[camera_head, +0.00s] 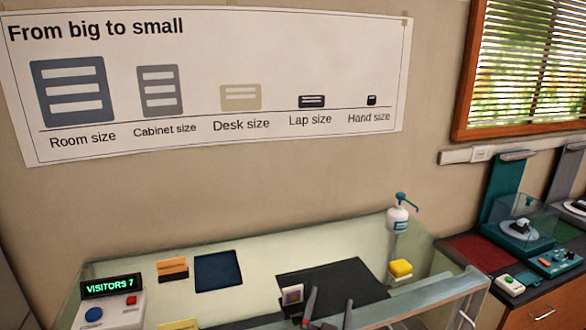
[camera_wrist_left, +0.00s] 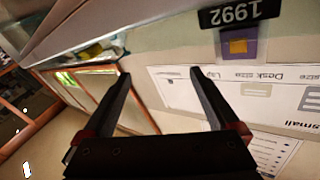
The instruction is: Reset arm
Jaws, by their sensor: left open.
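My left gripper (camera_head: 329,297) shows at the bottom of the head view, its two dark fingers apart with nothing between them. It is in front of a black panel (camera_head: 345,272) in the glass-sided display case (camera_head: 240,262). In the left wrist view the open fingers (camera_wrist_left: 160,74) point toward the wall, and the picture is upside down. My right gripper is not in view.
A "VISITORS 7" counter box (camera_head: 112,290), an orange block (camera_head: 172,269) and a dark blue mat (camera_head: 218,271) are on the left. A pump bottle (camera_head: 397,218) and yellow sponge (camera_head: 401,268) are on the right. Further right are teal exhibits (camera_head: 518,235) on a counter.

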